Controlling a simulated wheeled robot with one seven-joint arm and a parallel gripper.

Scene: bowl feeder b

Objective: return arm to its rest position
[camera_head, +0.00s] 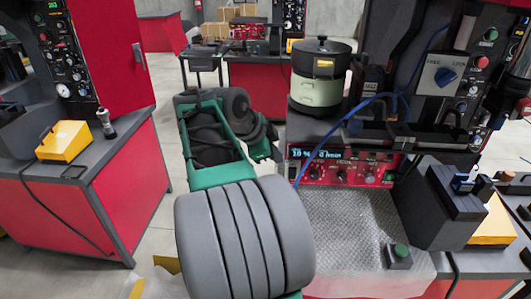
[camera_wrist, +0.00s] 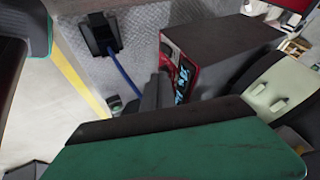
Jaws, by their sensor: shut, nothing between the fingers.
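My arm, with green and dark grey links, extends from the bottom middle of the head view toward the workbench. In the wrist view my gripper (camera_wrist: 157,88) shows as narrow dark grey fingers, closed together and empty. They appear beyond the green and black body at the bottom and overlap the red-fronted controller in the picture; whether they touch it I cannot tell. In the head view the fingers cannot be made out. The bowl feeder (camera_head: 319,92), pale green with a black lid, stands on the controller (camera_head: 345,170) to the right of my arm.
A textured metal plate (camera_head: 345,225) covers the bench, with a green-button box (camera_head: 397,256) on it. A blue cable (camera_head: 312,150) hangs beside the controller. A dark machine column (camera_head: 450,75) stands at right. A red workbench (camera_head: 125,190) stands left; bare floor lies between.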

